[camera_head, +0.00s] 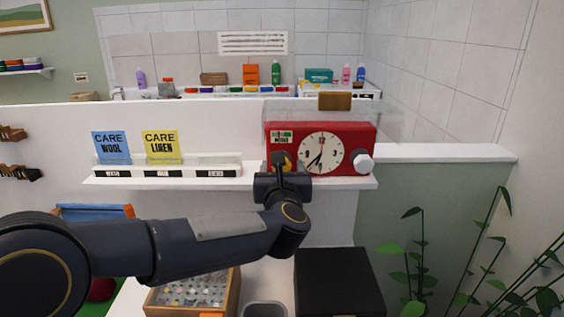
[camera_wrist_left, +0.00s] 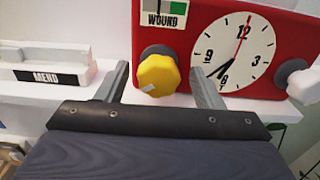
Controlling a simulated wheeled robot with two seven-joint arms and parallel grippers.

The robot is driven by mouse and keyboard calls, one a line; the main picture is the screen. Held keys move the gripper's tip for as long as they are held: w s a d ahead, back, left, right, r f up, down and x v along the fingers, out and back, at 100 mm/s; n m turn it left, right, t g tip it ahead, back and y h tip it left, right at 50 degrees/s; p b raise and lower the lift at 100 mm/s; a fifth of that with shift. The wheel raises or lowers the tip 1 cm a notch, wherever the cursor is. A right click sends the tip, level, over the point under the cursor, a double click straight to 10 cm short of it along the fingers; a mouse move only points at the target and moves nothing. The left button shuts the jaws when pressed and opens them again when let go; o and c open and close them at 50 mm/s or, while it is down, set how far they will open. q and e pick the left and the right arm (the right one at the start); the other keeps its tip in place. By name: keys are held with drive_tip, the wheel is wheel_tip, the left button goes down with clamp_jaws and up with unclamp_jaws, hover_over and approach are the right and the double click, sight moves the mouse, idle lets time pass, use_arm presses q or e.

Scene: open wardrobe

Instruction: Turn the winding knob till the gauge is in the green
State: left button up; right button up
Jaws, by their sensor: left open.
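A red clock (camera_head: 366,137) with a white dial stands on a white shelf; it also fills the upper right of the left wrist view (camera_wrist_left: 285,22). A small gauge (camera_wrist_left: 165,12) marked WOUND, with grey and green parts, is at its upper left, cut by the frame; I cannot tell the needle's place surely. Below it a yellow faceted winding knob (camera_wrist_left: 158,75) sticks out on a grey collar. My left gripper (camera_wrist_left: 159,88) is open, with one finger on each side of the yellow knob; contact is not visible. In the head view the gripper (camera_head: 282,172) partly hides the knob. My right gripper is not in view.
A white knob (camera_head: 358,163) sits at the clock's lower right. Left on the shelf are a labelled rail (camera_head: 170,172) and blue and yellow care cards (camera_head: 160,146). A black box (camera_head: 338,284) and a wooden tray (camera_head: 235,292) lie below. A plant stands at right.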

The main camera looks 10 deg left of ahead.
use_arm(q)
drive_tip(key=shift+w+a, duration=0.2)
drive_tip(key=shift+w, duration=0.5)
drive_tip(key=c, duration=1)
drive_tip(key=shift+m, duration=0.4)
